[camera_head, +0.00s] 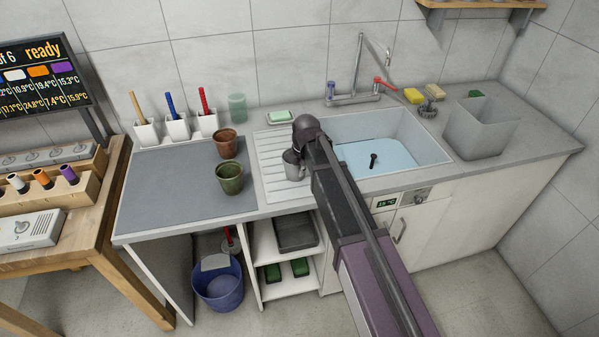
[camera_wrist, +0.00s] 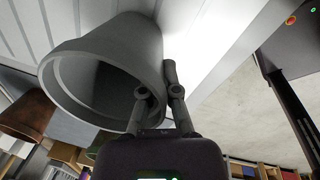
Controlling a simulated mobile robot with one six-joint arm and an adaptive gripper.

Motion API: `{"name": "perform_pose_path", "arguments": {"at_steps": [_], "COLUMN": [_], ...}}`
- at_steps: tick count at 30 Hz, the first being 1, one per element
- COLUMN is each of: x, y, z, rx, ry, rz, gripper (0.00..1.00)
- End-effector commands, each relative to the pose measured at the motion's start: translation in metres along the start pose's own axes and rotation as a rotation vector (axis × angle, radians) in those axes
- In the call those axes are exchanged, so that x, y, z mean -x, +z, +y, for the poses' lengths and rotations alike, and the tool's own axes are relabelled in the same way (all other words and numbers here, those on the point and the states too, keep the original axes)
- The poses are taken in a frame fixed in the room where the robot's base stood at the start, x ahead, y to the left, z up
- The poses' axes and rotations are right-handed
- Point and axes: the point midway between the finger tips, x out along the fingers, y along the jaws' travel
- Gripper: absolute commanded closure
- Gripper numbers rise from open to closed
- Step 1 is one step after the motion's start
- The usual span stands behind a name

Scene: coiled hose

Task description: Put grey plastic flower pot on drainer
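The grey plastic flower pot (camera_head: 291,166) is at the ribbed white drainer (camera_head: 270,147), left of the sink. My gripper (camera_head: 301,150) is at the pot's right side, and my arm hides part of the pot. In the wrist view the pot (camera_wrist: 105,55) shows its open mouth, and my gripper (camera_wrist: 155,88) straddles its wall, one finger inside and one outside, closed on it. The drainer (camera_wrist: 205,60) lies close behind the pot there. I cannot tell whether the pot's base touches it.
A brown pot (camera_head: 226,143) and a green pot (camera_head: 230,178) stand on the grey mat (camera_head: 165,185) to the left. A soap dish (camera_head: 283,117) is behind the drainer. The sink (camera_head: 375,157) holds water and a dark object. A translucent bin (camera_head: 480,130) stands right.

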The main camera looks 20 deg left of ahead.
Motion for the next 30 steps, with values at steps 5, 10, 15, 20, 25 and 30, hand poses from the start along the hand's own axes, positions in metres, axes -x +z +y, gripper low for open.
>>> {"name": "perform_pose_path", "arguments": {"at_steps": [5, 10, 15, 20, 25, 30], "x": [0.0004, -0.0037, -0.0024, -0.0024, -0.0022, 0.0003], "y": [0.0002, 0.0003, 0.0003, 0.0003, 0.0003, 0.0003], "z": [0.0000, -0.0006, -0.0004, -0.0004, -0.0004, -0.0001], "rx": [0.000, 0.000, 0.000, 0.000, 0.000, 0.000], "ry": [0.000, 0.000, 0.000, 0.000, 0.000, 0.000], "rz": [0.000, 0.000, 0.000, 0.000, 0.000, 0.000], "gripper": [1.00, 1.00, 0.57, 0.57, 0.57, 0.57]}}
